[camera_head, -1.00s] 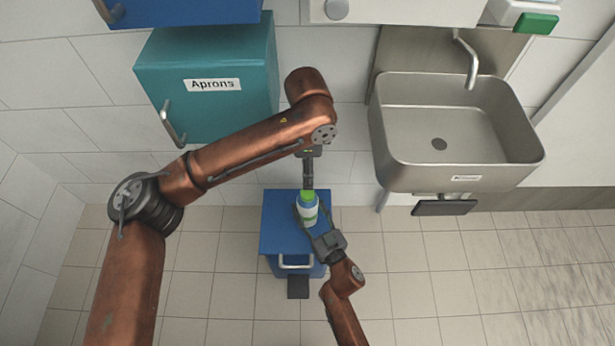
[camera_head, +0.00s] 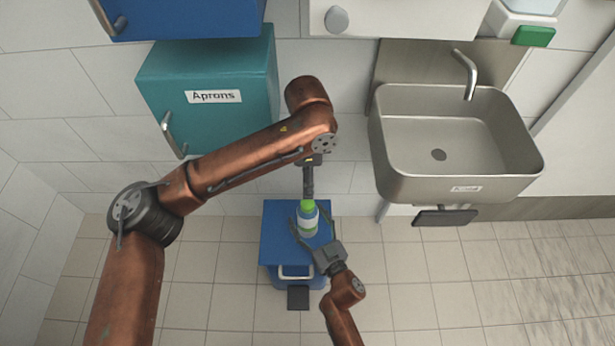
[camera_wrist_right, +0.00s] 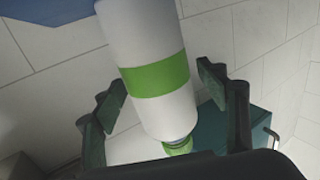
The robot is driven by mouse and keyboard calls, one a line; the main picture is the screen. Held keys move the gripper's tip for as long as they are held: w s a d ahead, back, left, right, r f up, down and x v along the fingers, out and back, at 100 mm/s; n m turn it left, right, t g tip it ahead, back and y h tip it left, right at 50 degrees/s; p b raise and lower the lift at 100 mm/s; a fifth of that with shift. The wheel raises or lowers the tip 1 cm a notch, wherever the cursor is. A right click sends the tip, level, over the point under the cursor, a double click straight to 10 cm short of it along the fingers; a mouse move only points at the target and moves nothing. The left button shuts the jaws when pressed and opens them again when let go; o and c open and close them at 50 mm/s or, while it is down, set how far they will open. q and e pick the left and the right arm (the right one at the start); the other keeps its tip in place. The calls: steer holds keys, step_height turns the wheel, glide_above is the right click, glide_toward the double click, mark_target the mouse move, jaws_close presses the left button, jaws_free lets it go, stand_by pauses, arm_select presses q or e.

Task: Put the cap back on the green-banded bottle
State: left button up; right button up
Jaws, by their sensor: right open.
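My right gripper (camera_head: 312,229) is open, with a finger on either side of the bottle and gaps visible.
A teal Aprons cabinet (camera_head: 215,125) hangs behind my left arm. A steel sink (camera_head: 395,160) is at the right. Tiled floor lies open around the cart.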

steer(key=v, duration=1.2)
